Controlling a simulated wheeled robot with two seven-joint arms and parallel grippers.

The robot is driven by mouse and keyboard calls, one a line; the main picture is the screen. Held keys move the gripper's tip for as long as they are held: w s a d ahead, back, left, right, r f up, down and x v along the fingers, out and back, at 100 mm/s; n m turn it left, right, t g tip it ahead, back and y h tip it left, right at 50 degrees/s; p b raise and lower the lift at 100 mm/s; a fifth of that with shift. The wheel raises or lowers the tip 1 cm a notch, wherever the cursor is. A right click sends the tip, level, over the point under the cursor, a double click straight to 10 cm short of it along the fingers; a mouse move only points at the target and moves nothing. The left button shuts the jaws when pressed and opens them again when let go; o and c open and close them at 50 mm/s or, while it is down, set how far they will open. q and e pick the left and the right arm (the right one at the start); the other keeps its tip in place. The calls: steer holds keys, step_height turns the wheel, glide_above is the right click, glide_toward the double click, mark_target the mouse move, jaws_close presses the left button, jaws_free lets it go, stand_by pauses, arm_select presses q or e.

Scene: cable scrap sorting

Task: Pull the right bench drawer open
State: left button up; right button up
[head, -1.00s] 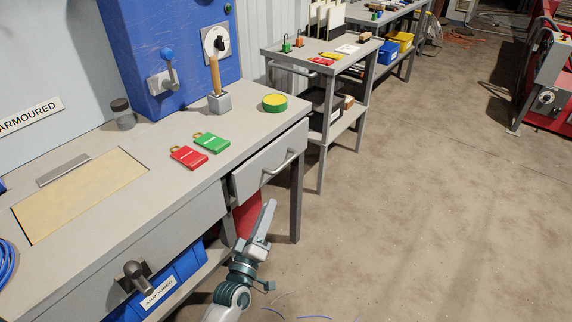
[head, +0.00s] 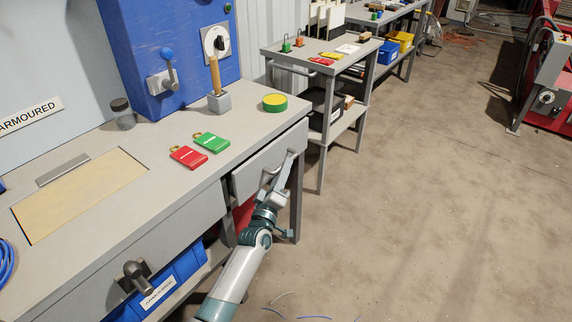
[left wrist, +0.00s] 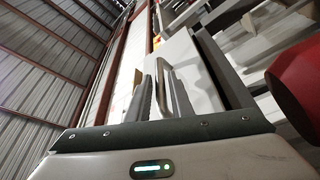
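The right bench drawer (head: 252,180) is a grey front under the right end of the bench, seemingly closed, with a curved metal bar handle (head: 268,175). In the left wrist view the two fingers of my left gripper (left wrist: 155,92) stand apart with a narrow gap. My right gripper is not in view.
The bench top (head: 120,200) carries a red tag (head: 188,157), a green tag (head: 212,142), a yellow-green tin (head: 275,102) and a grey holder (head: 219,102) with a wooden handle. A red object (left wrist: 298,80) is close at right in the left wrist view. The floor (head: 430,220) right of the bench is clear.

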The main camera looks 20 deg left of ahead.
arm_select(q)
steer(key=shift+x, duration=1.1)
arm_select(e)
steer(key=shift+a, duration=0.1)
arm_select(q)
jaws_close()
steer(key=shift+s+d, duration=0.1)
steer(key=shift+d, duration=0.05)
